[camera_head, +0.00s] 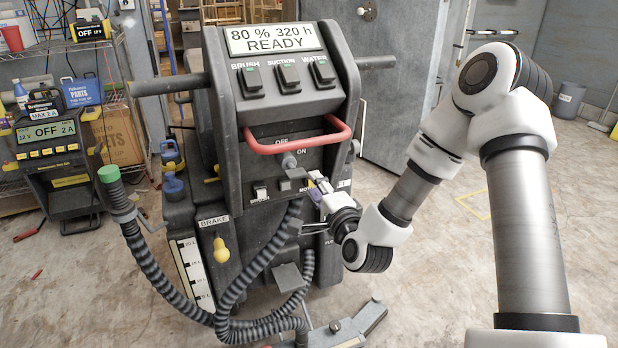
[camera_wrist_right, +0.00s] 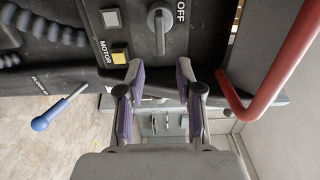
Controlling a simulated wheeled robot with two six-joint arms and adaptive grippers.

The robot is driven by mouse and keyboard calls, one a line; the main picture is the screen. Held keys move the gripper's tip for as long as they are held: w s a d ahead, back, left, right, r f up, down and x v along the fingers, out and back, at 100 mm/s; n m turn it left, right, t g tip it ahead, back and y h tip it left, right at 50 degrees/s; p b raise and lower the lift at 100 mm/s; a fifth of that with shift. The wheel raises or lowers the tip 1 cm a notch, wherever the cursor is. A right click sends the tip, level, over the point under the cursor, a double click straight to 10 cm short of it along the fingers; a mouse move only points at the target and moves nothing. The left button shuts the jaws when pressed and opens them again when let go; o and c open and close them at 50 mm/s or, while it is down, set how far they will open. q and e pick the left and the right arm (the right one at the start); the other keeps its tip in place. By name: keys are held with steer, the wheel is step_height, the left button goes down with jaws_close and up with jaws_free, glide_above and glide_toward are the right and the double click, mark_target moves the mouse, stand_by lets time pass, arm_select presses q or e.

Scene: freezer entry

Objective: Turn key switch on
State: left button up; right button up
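The key switch (camera_head: 289,161) is a small grey knob on the dark machine's front panel, below the red handle, with OFF and ON labels beside it. In the wrist view the knob (camera_wrist_right: 160,28) shows close, with its raised grip lying up and down the picture and OFF to its right. I cannot tell which label it points to. My right gripper (camera_head: 317,188) is in front of the panel, low and to the right of the knob. In the wrist view its two purple-padded fingers (camera_wrist_right: 160,78) are apart and empty, short of the knob. My left gripper is not in view.
The red handle (camera_head: 300,140) sticks out just above the switch and shows at right in the wrist view (camera_wrist_right: 270,85). MOTOR buttons (camera_wrist_right: 118,57) are beside the knob. A ribbed hose (camera_head: 260,262) hangs in front. A charger (camera_head: 55,165) and shelves stand left.

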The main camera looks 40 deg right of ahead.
steer(key=shift+s+a, duration=0.1)
steer(key=shift+s, duration=0.2)
steer(key=s+a+f+n+g+y, duration=0.1)
steer(key=a+f+n, duration=0.1)
steer(key=f, duration=0.4)
steer(key=s+a+f+n+g+y, duration=0.1)
steer(key=a+f+g, duration=0.15)
steer(key=f, duration=0.35)
steer(key=s+a+f+n+g+y, duration=0.1)
steer(key=s+a+f+n+g, duration=0.4)
steer(key=s+f, duration=0.6)
steer(key=s+a+f+n+g+y, duration=0.1)
steer(key=s+a+f+n+g, duration=0.45)
steer(key=s+f, duration=0.55)
steer(key=s+f+n+g, duration=0.3)
steer(key=s+n+g, duration=0.1)
steer(key=s+n, duration=0.25)
step_height(320, 180, up, 25)
steer(key=p, duration=2.4)
steer(key=shift+w+d+f+p, duration=0.15)
steer(key=shift+w+d+p, duration=0.15)
steer(key=shift+w, duration=0.1)
